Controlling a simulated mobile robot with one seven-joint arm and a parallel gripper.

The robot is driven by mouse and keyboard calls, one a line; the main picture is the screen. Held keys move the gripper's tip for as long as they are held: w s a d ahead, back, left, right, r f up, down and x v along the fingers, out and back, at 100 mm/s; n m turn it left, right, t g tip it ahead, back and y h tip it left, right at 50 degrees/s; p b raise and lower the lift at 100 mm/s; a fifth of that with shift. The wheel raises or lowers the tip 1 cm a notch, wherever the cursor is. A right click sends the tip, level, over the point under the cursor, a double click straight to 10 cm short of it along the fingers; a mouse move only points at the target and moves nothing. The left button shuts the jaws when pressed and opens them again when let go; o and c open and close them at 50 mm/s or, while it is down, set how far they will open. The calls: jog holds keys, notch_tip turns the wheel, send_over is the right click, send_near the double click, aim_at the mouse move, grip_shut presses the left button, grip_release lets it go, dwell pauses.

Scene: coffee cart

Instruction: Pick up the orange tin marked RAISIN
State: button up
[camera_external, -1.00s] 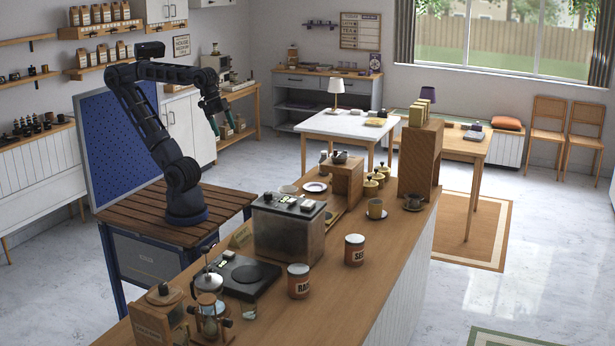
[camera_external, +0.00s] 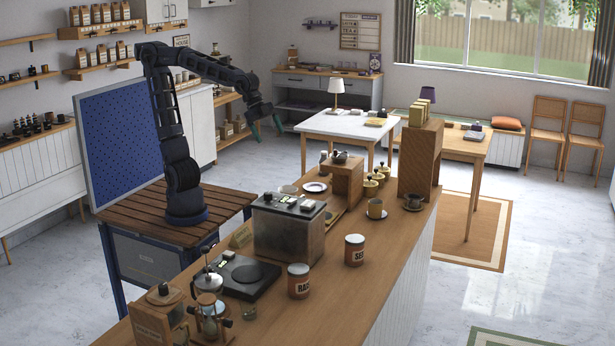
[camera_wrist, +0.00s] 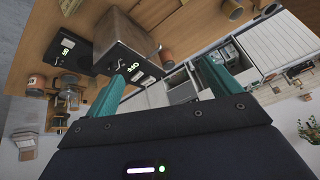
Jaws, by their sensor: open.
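The orange tin (camera_external: 299,281) stands upright on the wooden counter in the external view, with a pale lid and a label of which "RA" can be read. My gripper (camera_external: 267,129) is open and empty, high above the floor behind the counter and well away from the tin. In the wrist view its two teal fingers (camera_wrist: 160,86) are spread apart with nothing between them. Small brownish cylinders show beyond them there, but I cannot tell whether one is the RAISIN tin.
A similar tin marked "SE" (camera_external: 354,250) stands to the right of the orange tin. A black scale (camera_external: 243,278) and a metal box (camera_external: 288,229) stand behind it. A glass press (camera_external: 208,282) and jars crowd the counter's left end. The counter's front strip is clear.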

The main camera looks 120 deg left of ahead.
jog(key=w+d+f+m+t+y, duration=0.1)
jog(key=w+d+f+m+t, duration=0.25)
jog(key=w, duration=0.55)
jog(key=w+d+f+m+y, duration=0.15)
jog(key=w+f+m, duration=0.35)
jog(key=w, duration=0.5)
jog(key=w+d+f+m+t, duration=0.25)
jog(key=w+m, duration=0.35)
jog(key=w, duration=0.3)
notch_tip(320, 180, up, 15)
jog(key=m+t+h, duration=0.5)
jog(key=m+h, duration=0.3)
jog(key=m, duration=1.2)
send_over(290, 267)
jog(key=s+a, duration=0.2)
jog(key=a, duration=0.1)
jog(key=shift+m, duration=0.35)
jog(key=f, duration=3.5)
jog(key=shift+w+d+f, duration=0.15)
jog(key=shift+d+f, duration=0.15)
jog(key=shift+d, duration=0.05)
jog(key=shift+f, duration=0.35)
jog(key=shift+w+d, duration=0.1)
jog(key=shift+w, duration=0.2)
jog(key=shift+x, duration=2.15)
jog(key=shift+c, duration=0.4)
